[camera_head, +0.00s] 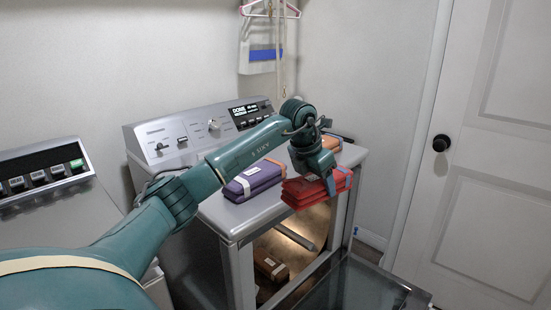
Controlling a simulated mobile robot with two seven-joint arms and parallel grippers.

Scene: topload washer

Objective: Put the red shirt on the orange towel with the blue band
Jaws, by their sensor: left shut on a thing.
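My left gripper (328,183) is shut on the red shirt (303,191), a flat folded bundle. The shirt is at the front right edge of the washer top; I cannot tell whether it touches the surface. An orange folded cloth (332,143) lies behind my gripper, mostly hidden by it. It may be the orange towel, but its blue band cannot be made out. My right gripper is not in view.
A purple folded cloth (254,182) lies left of the red shirt on the washer top (226,214). A brown folded item (270,265) lies in the lit opening below. The control panel (200,130) rises behind. A white door (485,160) stands at the right.

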